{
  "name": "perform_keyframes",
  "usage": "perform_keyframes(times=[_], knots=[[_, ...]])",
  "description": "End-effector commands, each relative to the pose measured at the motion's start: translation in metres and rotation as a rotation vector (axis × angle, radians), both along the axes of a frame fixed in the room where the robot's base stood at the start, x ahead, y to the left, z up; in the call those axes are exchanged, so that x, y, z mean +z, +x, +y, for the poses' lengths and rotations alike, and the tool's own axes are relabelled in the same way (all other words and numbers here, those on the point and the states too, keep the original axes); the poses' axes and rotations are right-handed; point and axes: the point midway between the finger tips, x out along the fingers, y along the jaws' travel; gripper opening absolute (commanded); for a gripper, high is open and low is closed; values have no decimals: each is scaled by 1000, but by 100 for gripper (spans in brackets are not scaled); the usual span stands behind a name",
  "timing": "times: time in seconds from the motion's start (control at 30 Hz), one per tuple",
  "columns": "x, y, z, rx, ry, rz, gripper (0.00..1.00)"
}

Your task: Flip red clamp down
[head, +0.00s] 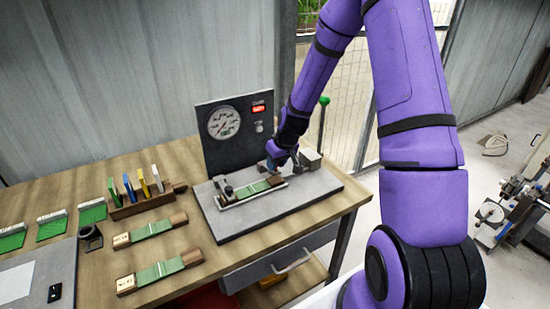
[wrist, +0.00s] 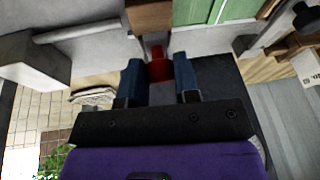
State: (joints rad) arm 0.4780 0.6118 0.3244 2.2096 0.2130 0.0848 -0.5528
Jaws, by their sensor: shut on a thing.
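The red clamp (wrist: 157,66) shows in the wrist view as a small red piece between the two blue fingers of my gripper (wrist: 159,76). My gripper is shut on it. In the head view my gripper (head: 281,160) is at the right end of the test fixture (head: 232,202), and it hides the clamp there. A green strip with brown wooden ends (head: 258,188) lies in the fixture. The clamp's exact angle is hard to tell.
A gauge panel (head: 223,124) stands behind the fixture's grey plate (head: 318,192). A grey block (head: 309,159) sits just right of my gripper. Two more green strips (head: 152,229) and a rack of coloured tools (head: 138,200) are on the wooden table to the left.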

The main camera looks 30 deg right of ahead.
Motion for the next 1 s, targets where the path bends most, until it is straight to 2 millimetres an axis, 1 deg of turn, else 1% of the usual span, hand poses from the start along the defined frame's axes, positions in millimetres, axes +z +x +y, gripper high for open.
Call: perform_keyframes(times=[0.03,0.4,0.7,1.0], knots=[[-5,-5,0,-4,6,-14,0],[-24,-10,1,0,5,-211,0],[-34,-10,2,2,3,-209,0],[-38,-12,2,1,5,-203,0]])
